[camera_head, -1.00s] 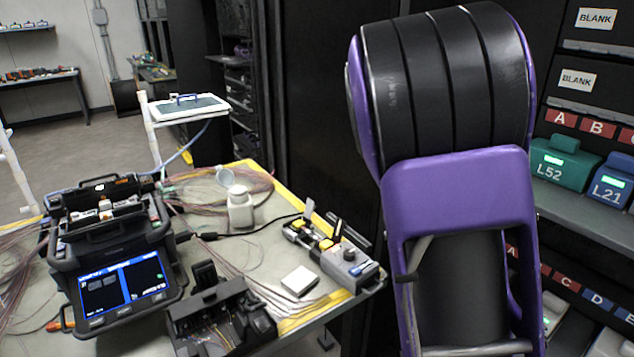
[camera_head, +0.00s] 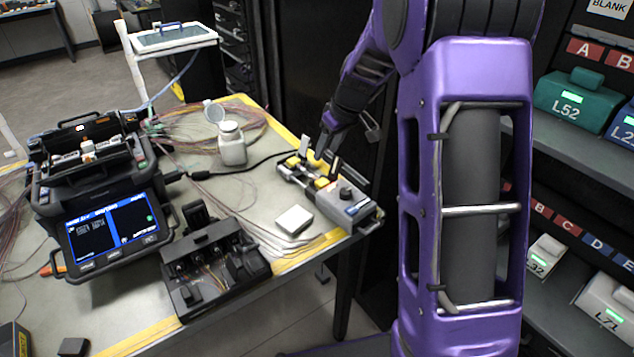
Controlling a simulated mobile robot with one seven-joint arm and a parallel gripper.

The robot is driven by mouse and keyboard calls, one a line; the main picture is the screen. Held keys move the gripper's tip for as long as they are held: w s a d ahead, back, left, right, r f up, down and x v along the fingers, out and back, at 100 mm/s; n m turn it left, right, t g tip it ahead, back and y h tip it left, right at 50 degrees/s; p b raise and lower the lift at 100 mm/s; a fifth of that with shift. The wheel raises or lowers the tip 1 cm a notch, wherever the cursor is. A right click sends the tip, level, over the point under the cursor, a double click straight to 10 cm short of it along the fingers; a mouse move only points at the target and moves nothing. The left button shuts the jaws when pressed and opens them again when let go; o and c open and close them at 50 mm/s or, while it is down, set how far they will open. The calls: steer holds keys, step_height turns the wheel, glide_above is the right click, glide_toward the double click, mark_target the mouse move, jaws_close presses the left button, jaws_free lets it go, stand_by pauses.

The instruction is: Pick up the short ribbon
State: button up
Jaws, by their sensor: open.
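I cannot make out the short ribbon; thin fibre lines are too small to tell apart. My gripper (camera_head: 322,147) is at the far right part of the table, small and partly hidden, just above or behind a grey tool with yellow parts (camera_head: 345,200). It is open, and I see nothing between its fingers. I cannot tell whether it touches the tool.
The splicer (camera_head: 105,200) with its lit screen stands at the left. A black fixture (camera_head: 212,262), a white block (camera_head: 294,220) and a white bottle (camera_head: 232,148) stand on the table. Loose fibre bundles lie behind. A rack with coloured modules (camera_head: 572,102) is at the right.

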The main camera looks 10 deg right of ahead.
mark_target(315, 178)
steer(key=b+x, duration=0.1)
steer(key=x, duration=0.9)
steer(key=shift+w+a+f, duration=0.15)
steer(key=shift+w+a, duration=0.05)
jaws_close()
